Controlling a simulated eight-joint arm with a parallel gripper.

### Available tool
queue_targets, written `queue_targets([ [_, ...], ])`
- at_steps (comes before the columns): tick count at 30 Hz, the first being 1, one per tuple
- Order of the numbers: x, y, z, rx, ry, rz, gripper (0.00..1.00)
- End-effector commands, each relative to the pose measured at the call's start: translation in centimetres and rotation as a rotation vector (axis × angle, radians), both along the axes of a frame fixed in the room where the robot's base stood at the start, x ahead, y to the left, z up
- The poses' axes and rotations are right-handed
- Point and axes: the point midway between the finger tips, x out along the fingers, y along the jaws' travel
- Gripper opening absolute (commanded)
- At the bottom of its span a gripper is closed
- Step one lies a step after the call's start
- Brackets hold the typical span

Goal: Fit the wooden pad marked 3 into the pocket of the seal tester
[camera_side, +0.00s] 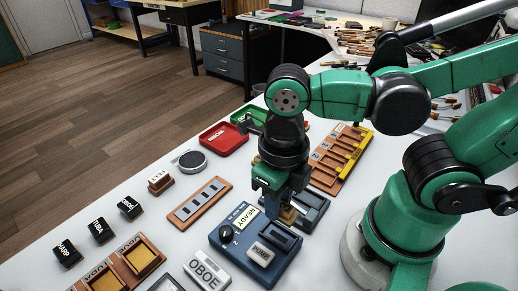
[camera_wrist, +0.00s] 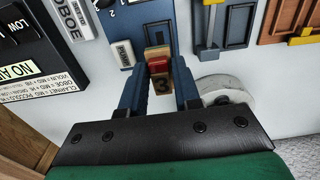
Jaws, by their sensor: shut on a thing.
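My gripper (camera_side: 287,212) is shut on the wooden pad marked 3 (camera_wrist: 161,84). The pad sits between the two blue fingers in the wrist view, its number facing the camera and a red part on it. The pad also shows as a small brown block (camera_side: 288,215) in the side view. The seal tester (camera_side: 228,250) is a blue box with a READY label, a black knob and a PUMP button. Its dark pocket (camera_side: 284,237) is just in front of the fingers in the side view. I cannot tell whether the pad touches the tester.
A second blue fixture (camera_side: 313,208) stands right behind the tester. A wooden rack with a yellow bar (camera_side: 345,160) lies behind it. An OBOE block (camera_side: 207,273) is close in front. A slotted wooden strip (camera_side: 200,202) lies to the left. White table is clear between them.

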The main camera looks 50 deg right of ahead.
Motion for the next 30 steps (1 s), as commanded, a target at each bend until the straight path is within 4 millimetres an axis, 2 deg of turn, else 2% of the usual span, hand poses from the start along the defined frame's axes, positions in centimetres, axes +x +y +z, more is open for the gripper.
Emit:
queue_targets([
  [15, 0.0, 0.0, -4.4, 0.000, 0.000, -0.005, 0.00],
  [30, 0.0, 0.0, -5.0, 0.000, 0.000, -0.005, 0.00],
])
